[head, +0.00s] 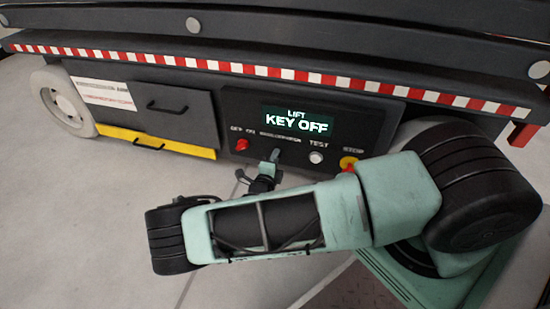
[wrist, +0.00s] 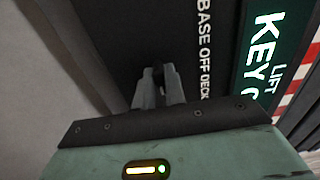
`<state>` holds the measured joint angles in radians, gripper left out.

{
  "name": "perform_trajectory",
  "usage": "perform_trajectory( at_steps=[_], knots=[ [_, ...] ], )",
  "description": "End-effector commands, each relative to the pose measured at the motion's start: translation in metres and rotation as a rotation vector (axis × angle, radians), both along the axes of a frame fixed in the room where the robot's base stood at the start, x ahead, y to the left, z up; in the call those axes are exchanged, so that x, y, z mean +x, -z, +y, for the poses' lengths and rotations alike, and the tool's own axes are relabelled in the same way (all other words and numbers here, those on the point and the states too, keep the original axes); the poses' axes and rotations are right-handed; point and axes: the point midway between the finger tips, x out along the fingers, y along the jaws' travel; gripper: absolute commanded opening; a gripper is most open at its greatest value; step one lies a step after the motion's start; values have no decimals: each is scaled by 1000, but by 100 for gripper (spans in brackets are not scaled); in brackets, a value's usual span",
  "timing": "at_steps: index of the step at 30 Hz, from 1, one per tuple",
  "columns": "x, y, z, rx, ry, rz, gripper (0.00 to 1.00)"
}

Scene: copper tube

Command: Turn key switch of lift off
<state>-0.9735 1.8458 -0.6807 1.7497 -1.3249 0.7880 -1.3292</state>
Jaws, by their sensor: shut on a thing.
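The lift's dark control panel (head: 350,118) is on its side, and its green display (head: 297,121) reads "LIFT KEY OFF". My gripper (head: 275,156) is at the lower middle of the panel, in front of it. In the wrist view my gripper (wrist: 158,75) has its two grey fingers close together, shut on the dark key switch (wrist: 158,70). Little of the switch shows between the fingertips. The label "BASE OFF DECK" (wrist: 203,52) runs beside it. In the head view the switch is hidden behind the fingers.
A red button (head: 241,144) is left of my gripper; a white TEST button (head: 316,157) and a red STOP button on yellow (head: 348,163) are to its right. A grey cabinet door (head: 150,110) and a white wheel (head: 64,102) are farther left. The floor in front is clear.

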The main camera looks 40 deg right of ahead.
Motion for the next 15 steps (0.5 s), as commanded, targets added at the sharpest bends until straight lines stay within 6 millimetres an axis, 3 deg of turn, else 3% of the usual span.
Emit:
perform_trajectory(
  at_steps=[3,4,6,15],
  knots=[
    [0,1,1,1,-2,0,0],
    [0,1,1,1,-2,0,20],
    [0,1,1,1,-2,0,34],
    [-1,0,2,2,-2,-1,34]
  ],
)
